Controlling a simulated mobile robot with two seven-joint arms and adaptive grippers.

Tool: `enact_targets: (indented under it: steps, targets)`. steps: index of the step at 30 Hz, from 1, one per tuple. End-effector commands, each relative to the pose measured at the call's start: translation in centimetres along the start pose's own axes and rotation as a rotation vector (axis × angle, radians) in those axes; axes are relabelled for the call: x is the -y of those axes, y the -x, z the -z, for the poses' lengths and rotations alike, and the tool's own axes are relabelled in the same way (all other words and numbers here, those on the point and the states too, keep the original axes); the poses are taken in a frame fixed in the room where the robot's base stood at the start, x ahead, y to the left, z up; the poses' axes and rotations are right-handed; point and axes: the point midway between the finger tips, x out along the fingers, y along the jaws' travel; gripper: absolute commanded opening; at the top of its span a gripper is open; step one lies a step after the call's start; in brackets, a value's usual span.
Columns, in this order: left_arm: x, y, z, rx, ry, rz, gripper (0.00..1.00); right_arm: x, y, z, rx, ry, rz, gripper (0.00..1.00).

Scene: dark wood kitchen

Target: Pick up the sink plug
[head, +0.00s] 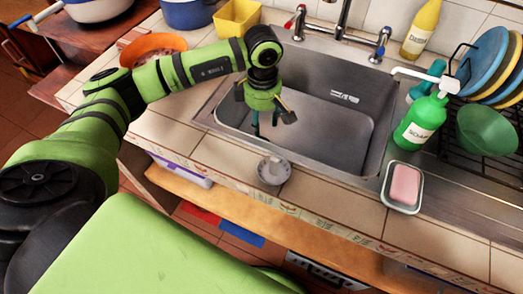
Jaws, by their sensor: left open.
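A small round grey metal piece (273,172), which looks like the sink plug, lies on the tiled counter by the front edge of the sink. The grey metal sink (325,135) is set into the counter behind it. My left gripper (266,124) points down over the left part of the sink, behind the plug and apart from it. It is open, and I see nothing held in it. Its fingertips are small and partly hidden by its own body. My right gripper is not in view.
A pink soap bar in a dish (403,188) and a green soap bottle (421,120) stand right of the sink. A dish rack with plates (485,65) is at the far right. The tap (343,18) rises behind the sink. An orange bowl (152,48) and yellow container (237,18) stand left.

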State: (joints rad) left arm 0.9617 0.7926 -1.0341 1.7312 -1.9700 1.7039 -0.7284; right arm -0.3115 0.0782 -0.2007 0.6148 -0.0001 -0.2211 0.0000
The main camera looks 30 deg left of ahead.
Motion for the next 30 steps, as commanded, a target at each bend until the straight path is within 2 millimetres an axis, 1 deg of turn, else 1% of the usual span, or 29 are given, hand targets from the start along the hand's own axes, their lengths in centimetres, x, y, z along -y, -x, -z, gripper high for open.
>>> enact_targets:
  steps: [1,4,7,11,14,15,18,21,26,27,29,30]
  targets:
    - [0.0,-0.7,0.0,0.000,0.000,-0.001,0.48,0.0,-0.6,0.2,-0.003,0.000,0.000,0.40]
    - [0.0,-1.2,0.0,0.001,0.001,0.001,0.48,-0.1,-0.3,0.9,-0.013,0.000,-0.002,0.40]
    - [0.1,-2.1,0.0,0.000,0.002,0.003,0.48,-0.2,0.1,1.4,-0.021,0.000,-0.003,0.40]
    - [0.1,-3.6,0.0,0.000,0.000,0.005,0.48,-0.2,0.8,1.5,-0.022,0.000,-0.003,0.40]
    - [0.2,-5.2,0.1,-0.001,0.002,0.005,0.48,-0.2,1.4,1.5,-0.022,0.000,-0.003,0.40]
    - [0.1,-5.9,0.1,0.000,0.001,0.004,0.48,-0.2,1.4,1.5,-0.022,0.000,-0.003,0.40]
    - [0.1,-7.0,0.1,0.001,0.000,0.001,0.48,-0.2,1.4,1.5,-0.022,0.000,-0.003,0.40]
    - [0.1,-7.5,0.1,0.000,0.000,0.001,0.48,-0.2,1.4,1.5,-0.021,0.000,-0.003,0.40]
    - [0.0,-7.6,0.1,0.000,0.000,0.000,0.48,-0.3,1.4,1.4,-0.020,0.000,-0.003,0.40]
    - [0.0,-7.6,0.1,0.000,0.000,0.000,0.44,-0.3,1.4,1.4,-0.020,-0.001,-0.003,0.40]
    - [0.0,-7.5,0.1,0.000,0.000,0.000,0.20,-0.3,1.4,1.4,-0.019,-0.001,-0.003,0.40]
    - [0.0,-7.5,0.1,0.000,0.000,0.000,0.04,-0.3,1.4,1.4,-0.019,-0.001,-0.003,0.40]
